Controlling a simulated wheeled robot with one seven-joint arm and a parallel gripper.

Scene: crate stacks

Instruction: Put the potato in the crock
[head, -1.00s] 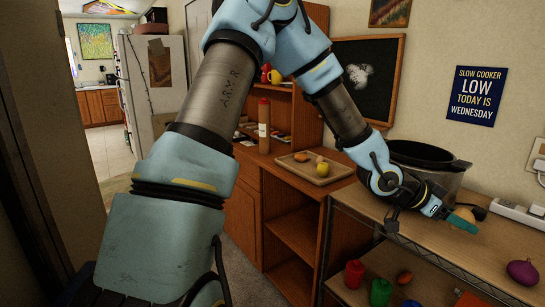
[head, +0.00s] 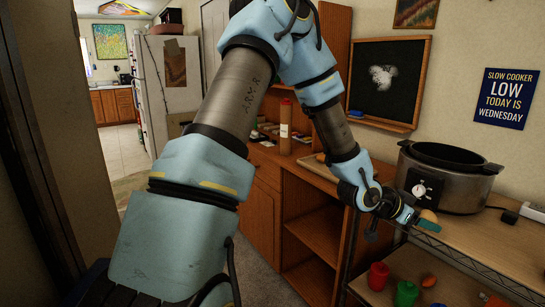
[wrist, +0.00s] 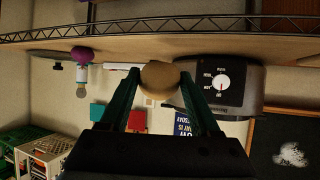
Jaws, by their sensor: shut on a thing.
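The crock is a grey slow cooker (head: 462,191) with a black, open top and a front dial. It stands on the wooden shelf top at right, and shows upside down in the wrist view (wrist: 240,102). My gripper (head: 426,222) is in front of the crock, below its rim and outside it. It is shut on the tan potato (head: 429,215). In the wrist view the potato (wrist: 160,80) sits between the two green fingertips. The crock's inside bottom is hidden.
A red canister (head: 378,276) and a green canister (head: 407,293) stand on the lower shelf. A tall bottle (head: 285,127) stands on the wooden cabinet. A white power strip (head: 533,211) lies right of the crock. A purple onion (wrist: 82,55) shows in the wrist view.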

